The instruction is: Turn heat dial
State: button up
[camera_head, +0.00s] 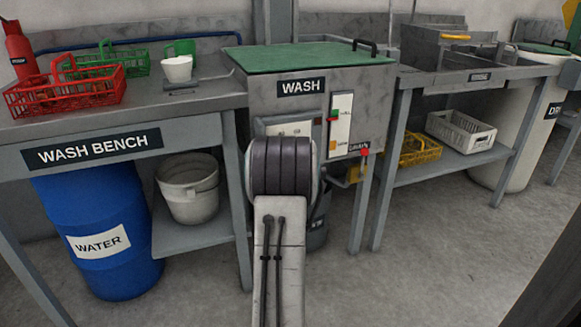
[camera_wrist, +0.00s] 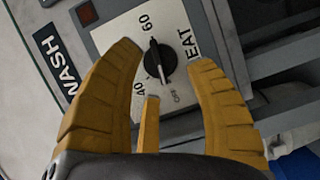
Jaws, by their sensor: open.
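The heat dial (camera_wrist: 160,60) is a round black knob on a pale control plate (camera_wrist: 120,30) in the wrist view. Marks reading 40, 60 and OFF surround it, with HEAT lettered beside it. My gripper (camera_wrist: 168,55) has yellow ribbed fingers spread apart, one on each side of the dial, with a shorter yellow finger below. The fingers look open and empty; whether any touches the knob I cannot tell. In the head view my arm hides the gripper and the dial. The WASH machine (camera_head: 265,105) stands behind my arm, with part of its pale panel showing.
The wash bench (camera_head: 200,98) at left holds a red crate (camera_head: 65,97), a green crate and a white cup (camera_head: 177,68). A blue water drum (camera_head: 100,235) and bucket (camera_head: 188,190) stand below. A rack with crates is at right. Open floor lies in front.

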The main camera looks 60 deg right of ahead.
jog(key=v, duration=0.9)
